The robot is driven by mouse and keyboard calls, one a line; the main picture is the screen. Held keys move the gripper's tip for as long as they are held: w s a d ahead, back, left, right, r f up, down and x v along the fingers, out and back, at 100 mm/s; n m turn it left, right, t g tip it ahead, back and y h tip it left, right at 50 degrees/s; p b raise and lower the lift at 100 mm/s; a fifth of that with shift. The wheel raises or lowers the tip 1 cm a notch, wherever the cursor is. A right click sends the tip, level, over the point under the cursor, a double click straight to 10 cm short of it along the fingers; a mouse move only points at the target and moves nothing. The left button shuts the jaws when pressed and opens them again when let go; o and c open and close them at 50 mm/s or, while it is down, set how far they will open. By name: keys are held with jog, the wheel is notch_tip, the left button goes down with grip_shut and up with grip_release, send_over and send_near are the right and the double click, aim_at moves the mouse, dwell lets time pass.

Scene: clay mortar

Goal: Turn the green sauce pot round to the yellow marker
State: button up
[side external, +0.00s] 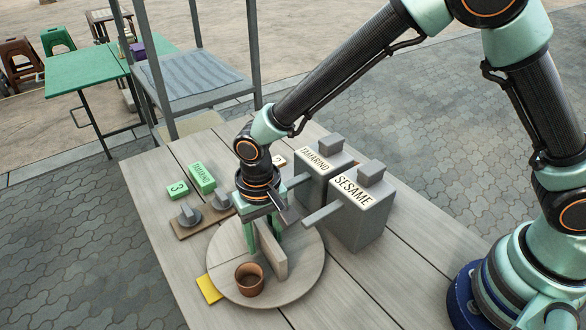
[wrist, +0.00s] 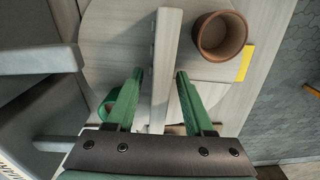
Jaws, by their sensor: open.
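A round wooden turntable (side external: 230,285) lies on the table, with an upright board (side external: 270,255) across its middle. A brown clay pot (side external: 249,279) stands on it on the near side of the board. The yellow marker (side external: 209,289) lies at the turntable's left edge, close to the brown pot. In the wrist view, part of a green rounded rim (wrist: 104,104), apparently the green sauce pot, shows on the board's other side, partly hidden by a finger. I cannot make it out in the side view. My gripper (wrist: 159,75) is open, with its fingers on either side of the board.
Two grey boxes with handles, labelled TAMARIND (side external: 318,170) and SESAME (side external: 360,210), stand right of the turntable. A small board with grey knobs (side external: 190,215) and green labelled blocks (side external: 202,178) sit behind left. The table's front left is clear.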

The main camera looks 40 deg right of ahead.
jog(key=shift+f, duration=0.5)
grip_shut()
jog(key=shift+r, duration=0.1)
dwell(1.1)
